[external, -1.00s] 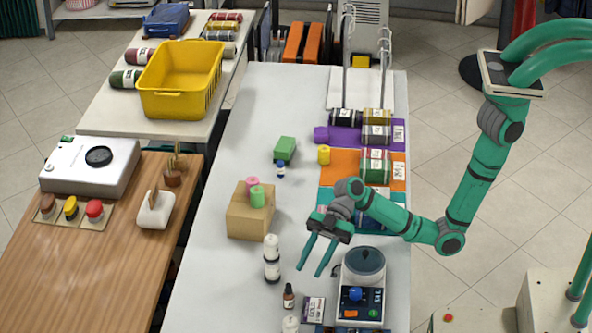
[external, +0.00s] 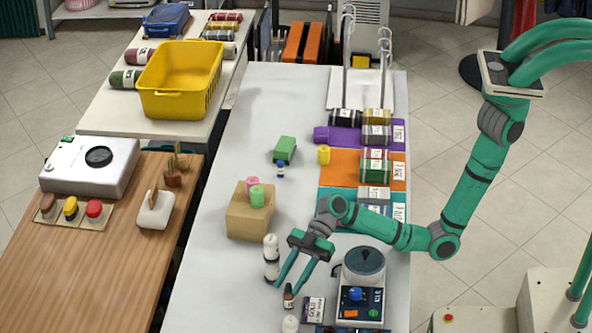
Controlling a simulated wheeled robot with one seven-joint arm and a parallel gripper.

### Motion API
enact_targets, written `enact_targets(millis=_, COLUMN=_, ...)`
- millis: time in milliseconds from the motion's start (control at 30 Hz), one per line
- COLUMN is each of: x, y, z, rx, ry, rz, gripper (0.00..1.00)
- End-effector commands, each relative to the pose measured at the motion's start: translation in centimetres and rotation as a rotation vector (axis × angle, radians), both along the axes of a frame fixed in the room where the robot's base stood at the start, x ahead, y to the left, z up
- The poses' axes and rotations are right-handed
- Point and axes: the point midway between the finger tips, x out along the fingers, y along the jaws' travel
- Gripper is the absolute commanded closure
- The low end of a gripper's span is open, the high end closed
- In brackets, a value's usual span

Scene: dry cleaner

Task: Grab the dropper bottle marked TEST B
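A small dark brown dropper bottle (external: 288,301) with a pale label stands upright near the front of the white table. Its label is too small to read, so I cannot tell if it says TEST B. My gripper (external: 287,288) is open and points down at it. The two teal fingers are spread to either side of the bottle's top in this view. I cannot tell how high the fingertips are or whether they touch the bottle.
A white bottle with dark bands (external: 271,258) stands close behind, and another white bottle (external: 290,323) stands in front. A label card (external: 314,308) and a device with a round dark lid (external: 362,285) are to the right. A cardboard box (external: 250,218) is farther back.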

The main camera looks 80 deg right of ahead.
Motion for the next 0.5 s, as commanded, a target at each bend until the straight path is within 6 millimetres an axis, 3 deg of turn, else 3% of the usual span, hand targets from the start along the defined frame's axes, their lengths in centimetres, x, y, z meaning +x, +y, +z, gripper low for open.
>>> enact_targets(millis=133, x=0.44, y=1.05, z=-0.59, rx=0.000, ry=0.002, rz=-0.001, gripper=0.66)
enact_targets(millis=367, x=0.51, y=1.16, z=-0.64, rx=-0.001, ry=0.001, rz=-0.001, gripper=0.66)
enact_targets(millis=400, x=0.51, y=1.16, z=-0.64, rx=-0.001, ry=0.001, rz=-0.001, gripper=0.68)
enact_targets(millis=500, x=0.50, y=1.15, z=-0.64, rx=-0.001, ry=0.001, rz=-0.001, gripper=0.92)
